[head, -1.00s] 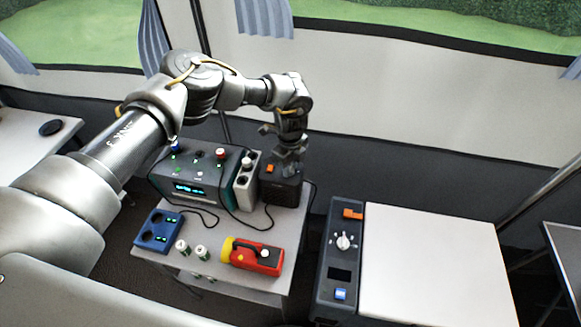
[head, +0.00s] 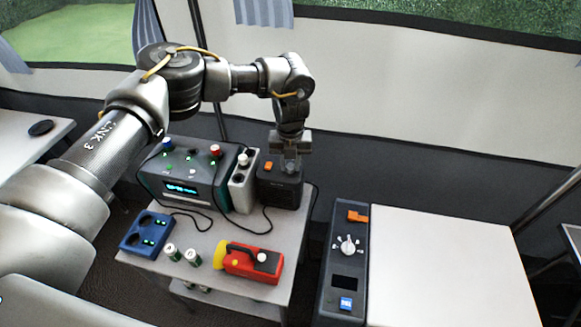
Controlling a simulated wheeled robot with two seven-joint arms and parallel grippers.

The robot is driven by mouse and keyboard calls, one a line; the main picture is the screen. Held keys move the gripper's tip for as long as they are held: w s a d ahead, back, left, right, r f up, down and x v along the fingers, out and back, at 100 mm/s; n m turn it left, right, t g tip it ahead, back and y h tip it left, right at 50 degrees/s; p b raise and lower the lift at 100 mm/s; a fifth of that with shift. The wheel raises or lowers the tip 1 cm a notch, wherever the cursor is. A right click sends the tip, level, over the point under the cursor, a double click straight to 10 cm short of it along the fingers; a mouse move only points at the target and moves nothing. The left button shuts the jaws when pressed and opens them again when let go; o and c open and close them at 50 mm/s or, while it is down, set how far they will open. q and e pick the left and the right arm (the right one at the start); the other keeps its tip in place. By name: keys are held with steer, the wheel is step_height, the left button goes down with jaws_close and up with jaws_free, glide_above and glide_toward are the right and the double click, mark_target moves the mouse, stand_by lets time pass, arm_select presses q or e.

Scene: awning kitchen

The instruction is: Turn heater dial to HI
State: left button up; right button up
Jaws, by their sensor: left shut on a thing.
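A small black box with an orange switch (head: 279,193), which looks like the heater, stands at the back right of the small grey table. My left gripper (head: 287,168) points straight down onto the top of this box. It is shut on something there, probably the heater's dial. The fingers hide that part, so its pointer and markings cannot be read. My right gripper is not in view.
A teal device with knobs (head: 187,178) and a pale narrow unit (head: 243,183) stand close left of the box. A blue charger (head: 146,233), green-white cans (head: 192,257) and a red-yellow flashlight (head: 248,262) lie in front. A dark panel with a white dial (head: 348,246) stands right.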

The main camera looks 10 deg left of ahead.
mark_target(290, 166)
arm_select(q)
steer(key=shift+m+b, duration=0.6)
steer(key=shift+m, duration=0.6)
steer(key=o, duration=1)
step_height(290, 166, up, 11)
steer(key=shift+f+b, duration=0.1)
steer(key=shift+b, duration=0.75)
steer(key=shift+s+f, duration=0.1)
